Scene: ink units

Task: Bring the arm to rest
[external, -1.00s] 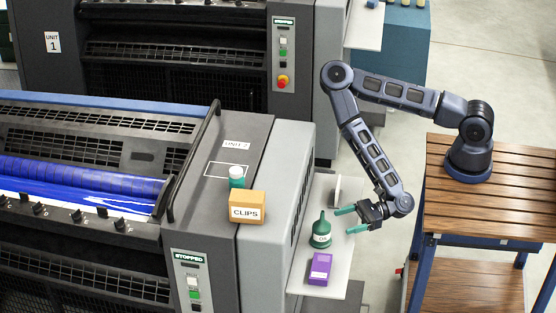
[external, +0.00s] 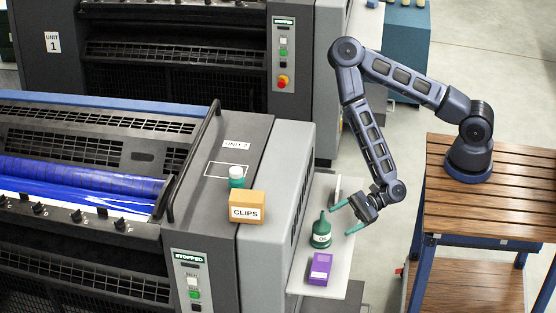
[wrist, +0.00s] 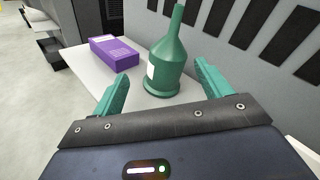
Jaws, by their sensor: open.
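My gripper (external: 347,216) is open and empty, with green fingers spread apart. It hangs at the right edge of the light side shelf (external: 336,262), just to the right of a green oil bottle (external: 321,236). In the wrist view, my gripper (wrist: 159,97) shows its two fingers in front of the green bottle (wrist: 170,62), which stands upright on the shelf beyond them. The fingers do not appear to grip it. My arm is bent high at the elbow, its base on the wooden cart (external: 500,205).
A purple box (external: 320,268) lies near the bottle, and in the wrist view (wrist: 114,52). A box labelled CLIPS (external: 247,206) and a teal jar (external: 237,178) stand on the unit 2 press (external: 270,165). Open floor lies between press and cart.

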